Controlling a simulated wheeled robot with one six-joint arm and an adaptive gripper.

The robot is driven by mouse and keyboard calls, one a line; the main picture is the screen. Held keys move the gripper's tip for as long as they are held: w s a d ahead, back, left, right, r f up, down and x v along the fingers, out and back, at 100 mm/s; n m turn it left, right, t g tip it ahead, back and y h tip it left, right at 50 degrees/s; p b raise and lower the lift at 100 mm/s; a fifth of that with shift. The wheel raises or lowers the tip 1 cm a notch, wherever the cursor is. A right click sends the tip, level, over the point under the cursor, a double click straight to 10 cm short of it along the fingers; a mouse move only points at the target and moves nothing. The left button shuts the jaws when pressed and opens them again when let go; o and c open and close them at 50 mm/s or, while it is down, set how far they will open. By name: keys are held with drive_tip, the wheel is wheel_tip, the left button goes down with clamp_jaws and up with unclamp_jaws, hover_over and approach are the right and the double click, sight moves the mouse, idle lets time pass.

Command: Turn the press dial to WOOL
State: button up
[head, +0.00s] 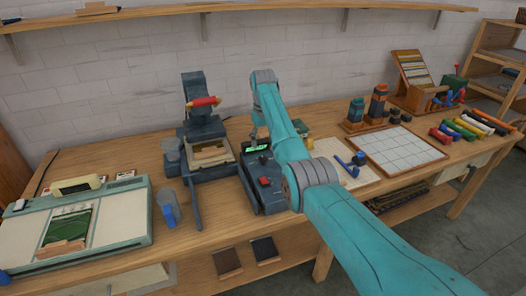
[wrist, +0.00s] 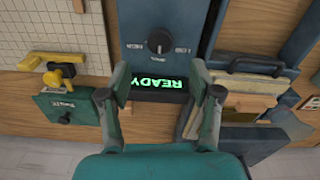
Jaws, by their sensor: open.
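The press dial (wrist: 158,45) is a round black knob on a dark blue panel (wrist: 190,20), at the top middle of the wrist view. Small upside-down labels flank it, too blurred to read surely; I cannot tell where its pointer sits. Below it a display (wrist: 150,84) glows green with READY, upside down; it also shows in the head view (head: 258,147) on the dark control box. My gripper (wrist: 160,95) is open and empty, its fingers either side of the display, apart from the dial. In the head view my arm partly covers the box.
The dark press (head: 197,92) with a red handle stands left of the box. A teal and cream machine (head: 75,225) lies further left. A white gridded board (head: 393,150) and coloured rolls (head: 465,130) are to the right.

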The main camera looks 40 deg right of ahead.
drive_tip(key=shift+r, duration=2.35)
